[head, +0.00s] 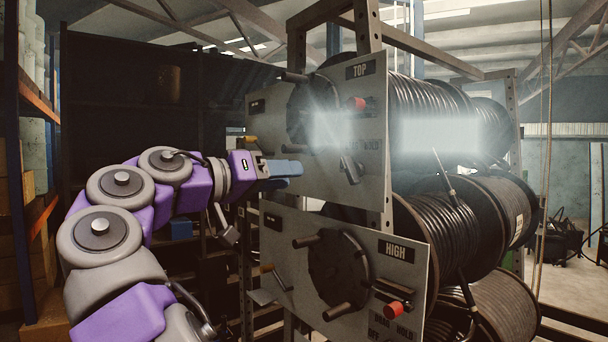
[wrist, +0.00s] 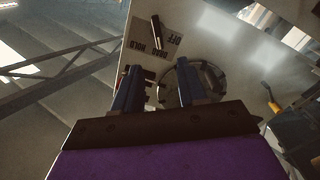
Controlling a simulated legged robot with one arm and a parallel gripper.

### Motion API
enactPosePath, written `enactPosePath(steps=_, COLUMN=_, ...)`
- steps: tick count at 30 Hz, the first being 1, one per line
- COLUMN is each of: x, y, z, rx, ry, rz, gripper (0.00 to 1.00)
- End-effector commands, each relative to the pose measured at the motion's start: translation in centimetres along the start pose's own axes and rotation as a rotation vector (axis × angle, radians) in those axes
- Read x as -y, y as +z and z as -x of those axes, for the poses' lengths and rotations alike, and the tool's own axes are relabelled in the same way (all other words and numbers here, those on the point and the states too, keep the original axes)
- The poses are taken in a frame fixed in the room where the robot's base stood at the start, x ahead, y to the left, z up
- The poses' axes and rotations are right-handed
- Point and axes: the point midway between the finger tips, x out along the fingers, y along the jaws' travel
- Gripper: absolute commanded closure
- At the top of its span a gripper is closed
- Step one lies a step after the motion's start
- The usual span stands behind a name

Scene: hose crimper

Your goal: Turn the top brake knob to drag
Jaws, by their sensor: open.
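The top brake knob (head: 350,170) is a dark elongated handle low on the grey panel marked TOP (head: 361,70). It sits near OFF, DRAG and HOLD lettering, and the knob also shows in the wrist view (wrist: 157,33) beyond my fingertips. Which mark it points at I cannot tell. My gripper (head: 293,174) has blue fingers and is in front of the panel, left of the knob in the head view. In the wrist view my gripper (wrist: 156,82) is open, its fingers apart with nothing held between them, and the knob stands clear of both.
A dark round disc with handles (head: 308,112) and a red knob (head: 357,104) are on the same panel. Below is a HIGH panel (head: 395,249) with its own disc and red knob (head: 394,308). Hose reels (head: 430,105) stand behind; dark shelving (head: 110,110) is at left.

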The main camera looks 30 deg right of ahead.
Motion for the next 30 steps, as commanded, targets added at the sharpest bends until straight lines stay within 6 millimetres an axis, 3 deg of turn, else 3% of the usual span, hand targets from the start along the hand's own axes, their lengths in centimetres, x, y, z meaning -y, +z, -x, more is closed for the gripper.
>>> enactPosePath(steps=6, x=0.0, y=0.0, z=1.9, rx=0.0, ry=-0.001, rz=0.001, gripper=0.58)
enactPosePath(steps=23, x=0.0, y=0.0, z=2.1, rx=0.001, ry=-0.001, rz=0.001, gripper=0.58)
enactPosePath(steps=26, x=0.2, y=0.6, z=1.9, rx=0.011, ry=-0.004, rz=0.022, gripper=0.58)
enactPosePath(steps=30, x=0.8, y=3.3, z=0.5, rx=0.06, ry=-0.031, rz=0.109, gripper=0.58)
